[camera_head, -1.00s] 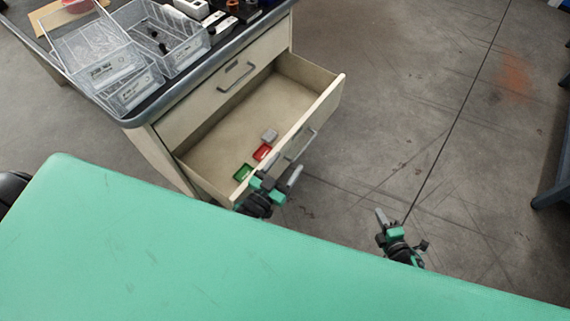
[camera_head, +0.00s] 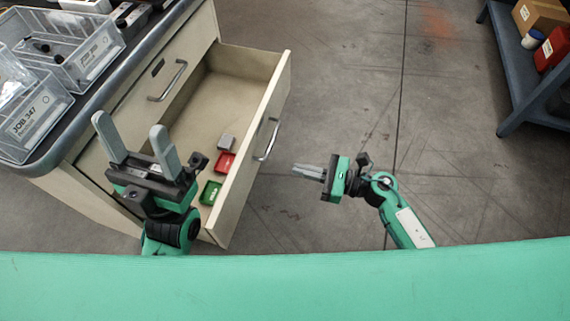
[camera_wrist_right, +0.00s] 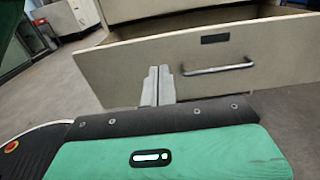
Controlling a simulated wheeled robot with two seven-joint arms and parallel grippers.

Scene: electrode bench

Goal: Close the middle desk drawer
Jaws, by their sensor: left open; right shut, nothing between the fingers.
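The middle desk drawer (camera_head: 262,150) stands pulled out of the desk, with a bar handle on its front. Its front also shows in the right wrist view (camera_wrist_right: 130,72), with the handle (camera_wrist_right: 218,68) right of my fingers. Inside lie a grey item (camera_head: 226,142), a red one (camera_head: 224,162) and a green one (camera_head: 210,193). My right gripper (camera_head: 308,171) is shut and empty, in front of the drawer front near the handle, apparently apart from it. My left gripper (camera_head: 136,142) is open and empty, fingers up, left of the drawer's inside and hiding part of the desk.
The desk top (camera_head: 50,158) carries clear bins (camera_head: 88,52) at the left. An upper drawer handle (camera_head: 168,82) is above the open drawer. A blue shelf (camera_head: 518,78) with boxes stands at far right. The floor between is clear.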

